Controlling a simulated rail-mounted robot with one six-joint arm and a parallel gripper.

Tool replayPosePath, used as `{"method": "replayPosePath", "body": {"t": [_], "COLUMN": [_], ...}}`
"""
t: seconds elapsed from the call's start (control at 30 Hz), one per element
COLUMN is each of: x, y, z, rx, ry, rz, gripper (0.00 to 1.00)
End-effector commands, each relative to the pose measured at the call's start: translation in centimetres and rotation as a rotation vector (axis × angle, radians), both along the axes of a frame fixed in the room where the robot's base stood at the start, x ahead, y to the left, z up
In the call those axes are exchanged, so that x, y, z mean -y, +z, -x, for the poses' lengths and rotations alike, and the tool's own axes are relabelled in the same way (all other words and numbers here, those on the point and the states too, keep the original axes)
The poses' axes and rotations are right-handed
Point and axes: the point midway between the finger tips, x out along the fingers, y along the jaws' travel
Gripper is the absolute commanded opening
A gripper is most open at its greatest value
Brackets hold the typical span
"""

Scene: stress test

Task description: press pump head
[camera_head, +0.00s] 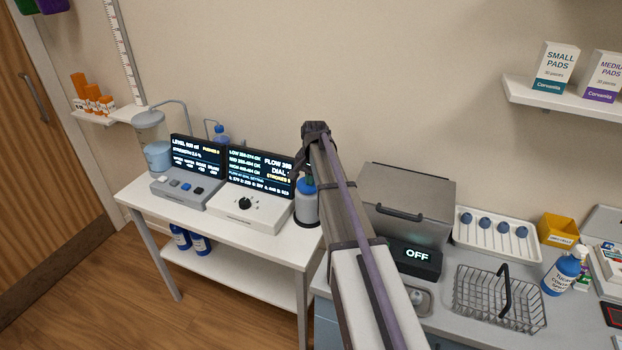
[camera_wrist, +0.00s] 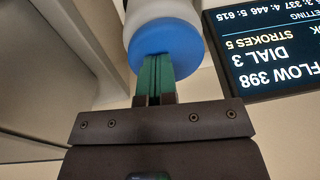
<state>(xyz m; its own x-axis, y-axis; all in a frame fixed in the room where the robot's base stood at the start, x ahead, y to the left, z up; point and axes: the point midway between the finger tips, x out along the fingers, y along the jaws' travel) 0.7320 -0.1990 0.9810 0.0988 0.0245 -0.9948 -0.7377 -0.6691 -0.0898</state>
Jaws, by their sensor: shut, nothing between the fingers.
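The pump bottle (camera_head: 306,211) stands upright at the right end of the white side table, with a pale body and a dark base. Its blue top (camera_head: 304,188) is partly hidden by my arm in the head view. In the wrist view the round blue top (camera_wrist: 180,38) is just beyond my fingertips. My gripper (camera_wrist: 156,72) has its green fingers shut together, empty. The fingertips overlap the edge of the blue top; I cannot tell if they touch it. In the head view my gripper (camera_head: 309,178) points down at the bottle.
The dial unit (camera_head: 248,209) stands just left of the bottle. Its display (camera_wrist: 265,55) reads FLOW 398, DIAL 3, STROKES 5. A grey lidded box (camera_head: 410,195) marked OFF stands close on the right. A wire basket (camera_head: 500,300) is farther right.

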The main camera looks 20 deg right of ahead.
Motion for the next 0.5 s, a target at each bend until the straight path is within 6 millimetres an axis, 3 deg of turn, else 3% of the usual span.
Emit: {"method": "replayPosePath", "body": {"t": [0.17, 0.5], "x": [-0.1, -0.1], "y": [1.4, 9.6], "z": [0.4, 0.9], "rx": [-0.005, 0.001], "ry": [0.001, 0.002], "rz": [-0.001, 0.0], "gripper": [0.0, 0.0]}}
